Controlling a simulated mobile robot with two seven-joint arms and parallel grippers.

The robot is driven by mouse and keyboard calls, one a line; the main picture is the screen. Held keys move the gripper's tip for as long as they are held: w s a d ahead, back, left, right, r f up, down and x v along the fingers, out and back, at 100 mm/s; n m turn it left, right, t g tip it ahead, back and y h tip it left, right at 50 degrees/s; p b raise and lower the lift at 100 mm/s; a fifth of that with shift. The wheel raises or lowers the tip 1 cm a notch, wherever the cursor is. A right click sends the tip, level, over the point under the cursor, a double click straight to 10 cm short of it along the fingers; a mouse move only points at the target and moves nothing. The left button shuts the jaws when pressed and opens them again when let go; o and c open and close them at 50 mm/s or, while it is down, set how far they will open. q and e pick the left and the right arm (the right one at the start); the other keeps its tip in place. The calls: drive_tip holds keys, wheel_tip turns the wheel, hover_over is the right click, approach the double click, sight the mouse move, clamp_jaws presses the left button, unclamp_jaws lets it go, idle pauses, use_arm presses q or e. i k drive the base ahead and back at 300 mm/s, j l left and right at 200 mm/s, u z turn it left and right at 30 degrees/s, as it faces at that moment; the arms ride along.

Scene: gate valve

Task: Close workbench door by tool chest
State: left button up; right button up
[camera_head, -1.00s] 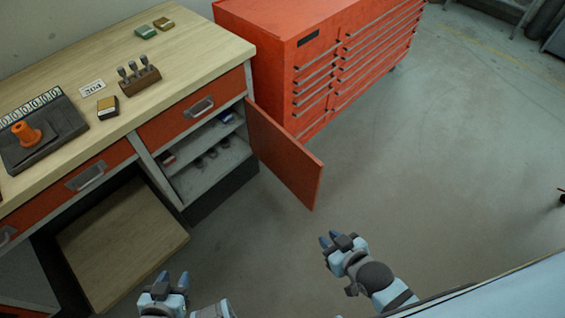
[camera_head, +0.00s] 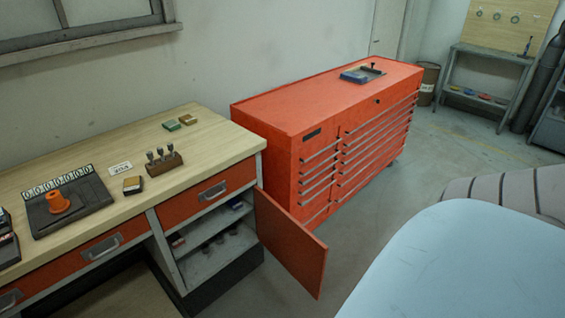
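The orange workbench door (camera_head: 290,243) stands open, swung out from the right end of the workbench (camera_head: 216,141). Its hinge side is at the bench's right front corner, beside the tool chest. The open cabinet (camera_head: 213,244) shows shelves with small items inside. The red tool chest (camera_head: 318,127) stands just right of the bench, with the door in front of its near end. Neither of my grippers shows now.
A large pale blue surface (camera_head: 470,265) fills the lower right. Grey floor (camera_head: 445,145) is clear beyond the chest. A shelf stand (camera_head: 487,84) is at the back.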

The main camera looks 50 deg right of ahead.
sight(298, 250)
drive_tip(key=l+u, duration=0.25)
drive_tip(key=l, duration=1.45)
drive_tip(key=k+l, duration=0.15)
drive_tip(key=l, duration=1.45)
drive_tip(key=k+l, duration=0.15)
drive_tip(key=l, duration=0.65)
drive_tip(key=k+l, duration=0.1)
drive_tip(key=l, duration=0.3)
drive_tip(key=k+l+u, duration=0.1)
drive_tip(key=l, duration=0.3)
drive_tip(key=k+l, duration=0.2)
drive_tip(key=l, duration=0.15)
drive_tip(key=k+l+u, duration=0.1)
drive_tip(key=l, duration=0.3)
drive_tip(key=k+l, duration=0.15)
drive_tip(key=l, duration=0.25)
drive_tip(key=k+l+u, duration=0.1)
drive_tip(key=l, duration=0.25)
drive_tip(key=k+l, duration=0.25)
drive_tip(key=l, duration=0.1)
